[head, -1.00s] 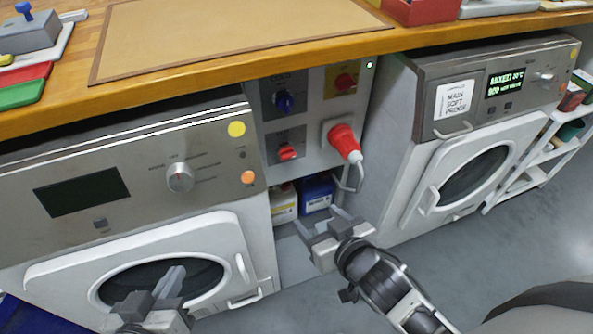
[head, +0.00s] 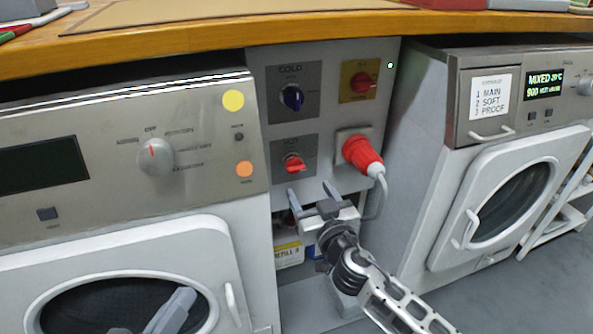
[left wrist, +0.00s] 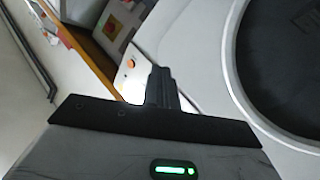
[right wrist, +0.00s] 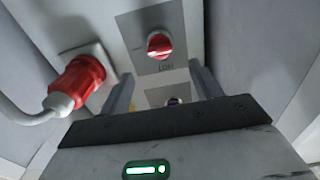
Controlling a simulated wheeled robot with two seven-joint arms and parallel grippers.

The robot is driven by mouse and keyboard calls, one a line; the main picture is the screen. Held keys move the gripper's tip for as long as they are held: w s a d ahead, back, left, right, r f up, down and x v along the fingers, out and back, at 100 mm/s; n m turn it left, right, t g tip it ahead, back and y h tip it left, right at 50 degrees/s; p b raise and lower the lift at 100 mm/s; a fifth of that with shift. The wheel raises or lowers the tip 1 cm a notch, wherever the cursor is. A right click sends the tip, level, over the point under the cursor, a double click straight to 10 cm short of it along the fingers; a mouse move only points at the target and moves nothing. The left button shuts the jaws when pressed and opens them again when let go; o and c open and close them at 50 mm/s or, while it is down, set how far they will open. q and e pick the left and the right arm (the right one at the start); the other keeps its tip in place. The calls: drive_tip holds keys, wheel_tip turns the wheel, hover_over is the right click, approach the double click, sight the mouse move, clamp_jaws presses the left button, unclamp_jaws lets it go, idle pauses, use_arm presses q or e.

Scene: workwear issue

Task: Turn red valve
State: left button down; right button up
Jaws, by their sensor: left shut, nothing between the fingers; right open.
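The red valve (head: 293,163) is a red knob on a grey plate marked HOT, low on the panel between the two washing machines. The right wrist view also shows the red valve (right wrist: 159,45), upside down, beyond the fingers. My right gripper (head: 311,192) is open and empty, just below and in front of it; I see no contact. Its two spread fingers also show in the right wrist view (right wrist: 161,76). My left gripper (head: 178,312) is shut and empty, in front of the left machine's door; its closed fingers show in the left wrist view (left wrist: 160,85).
Above the red valve is a blue COLD knob (head: 291,97). A red knob on a yellow plate (head: 361,82) is at upper right. A red plug (head: 362,155) with a grey cable sticks out right of the valve. A wooden worktop (head: 200,40) overhangs the panel.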

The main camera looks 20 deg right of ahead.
sight(297, 171)
drive_tip(key=w, duration=0.5)
drive_tip(key=w+b, duration=0.1)
drive_tip(key=w, duration=0.3)
drive_tip(key=shift+w+a, duration=0.2)
drive_tip(key=shift+w, duration=0.2)
drive_tip(key=shift+c, duration=0.3)
drive_tip(key=c, duration=0.9)
